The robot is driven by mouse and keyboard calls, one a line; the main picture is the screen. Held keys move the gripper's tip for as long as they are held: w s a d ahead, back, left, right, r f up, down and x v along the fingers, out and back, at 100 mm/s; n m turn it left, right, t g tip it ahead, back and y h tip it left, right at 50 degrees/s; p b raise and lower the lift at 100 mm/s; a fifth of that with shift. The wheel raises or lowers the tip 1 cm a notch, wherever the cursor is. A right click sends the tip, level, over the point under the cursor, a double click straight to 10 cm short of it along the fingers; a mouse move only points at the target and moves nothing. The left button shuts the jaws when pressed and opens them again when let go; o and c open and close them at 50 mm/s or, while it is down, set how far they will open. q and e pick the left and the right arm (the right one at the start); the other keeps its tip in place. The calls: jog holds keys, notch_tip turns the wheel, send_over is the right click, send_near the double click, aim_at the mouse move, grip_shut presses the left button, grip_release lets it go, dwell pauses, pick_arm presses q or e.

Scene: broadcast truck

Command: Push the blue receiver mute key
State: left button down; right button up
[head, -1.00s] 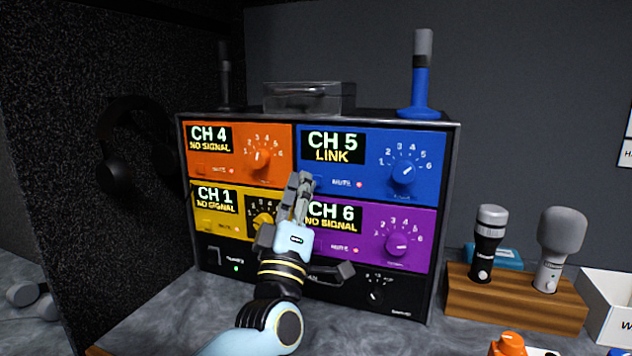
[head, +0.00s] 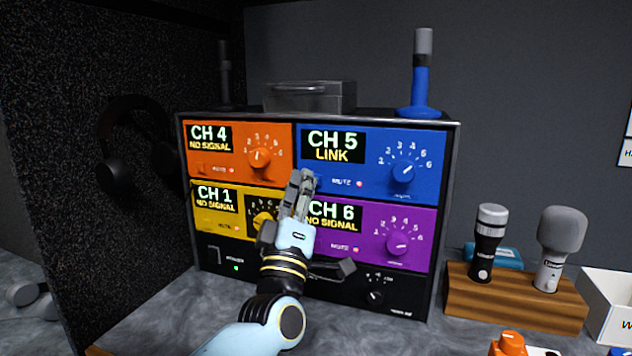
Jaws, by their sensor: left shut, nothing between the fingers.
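The blue receiver (head: 425,150) is the top right unit of the rack; its display (head: 333,146) reads CH 5 LINK. Its MUTE label (head: 341,182) has a small lit red light (head: 359,183) beside it. The mute key (head: 315,181) lies left of that label, at the right side of my fingertips, and is partly hidden. My left gripper (head: 301,176) is shut and empty, its fingers pointing up at the lower left corner of the blue receiver. I cannot tell whether it touches the key. My right gripper is not in view.
Orange (head: 230,165), yellow (head: 215,222) and purple (head: 425,240) receivers surround the blue one. A wooden stand (head: 515,300) with two microphones and a white box (head: 610,305) stand to the right. A headphone (head: 125,150) hangs on the left wall.

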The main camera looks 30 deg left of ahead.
pick_arm(q)
jog(key=shift+w, duration=0.2)
dwell(0.4)
jog(key=shift+s+d, duration=0.1)
jog(key=shift+s, duration=0.45)
jog(key=s+d+p, duration=0.1)
jog(key=s+p, duration=0.1)
jog(key=s, duration=0.4)
jog(key=shift+d, duration=0.2)
dwell(0.5)
